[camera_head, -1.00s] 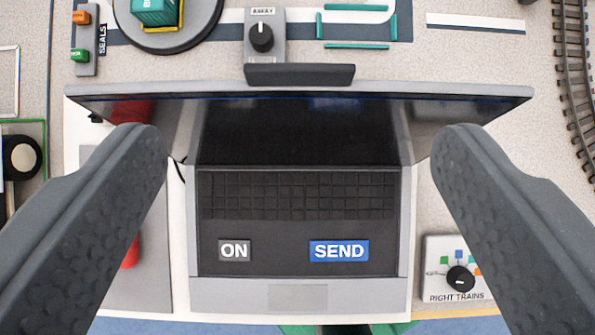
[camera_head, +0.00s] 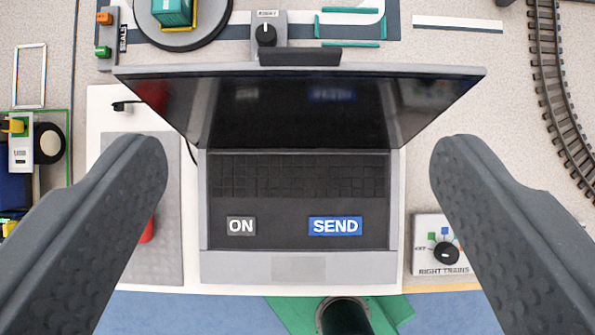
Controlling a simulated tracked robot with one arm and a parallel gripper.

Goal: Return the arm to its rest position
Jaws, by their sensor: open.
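My gripper (camera_head: 299,165) is open and empty, with one dark grey finger on each side of the picture. Between and below the fingers is an open laptop (camera_head: 300,268) with a black screen (camera_head: 300,110). Its deck carries a grey ON key (camera_head: 241,226) and a blue SEND key (camera_head: 335,226). The fingers appear apart from the laptop. The rest position itself cannot be told from this view.
A RIGHT TRAINS dial box (camera_head: 440,245) stands right of the laptop. Behind it are a knob box (camera_head: 267,36), a teal container (camera_head: 172,12) on a round turntable and the SEALS buttons (camera_head: 104,35). A curved track (camera_head: 560,110) runs at right. A red object (camera_head: 147,230) is partly hidden by the left finger.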

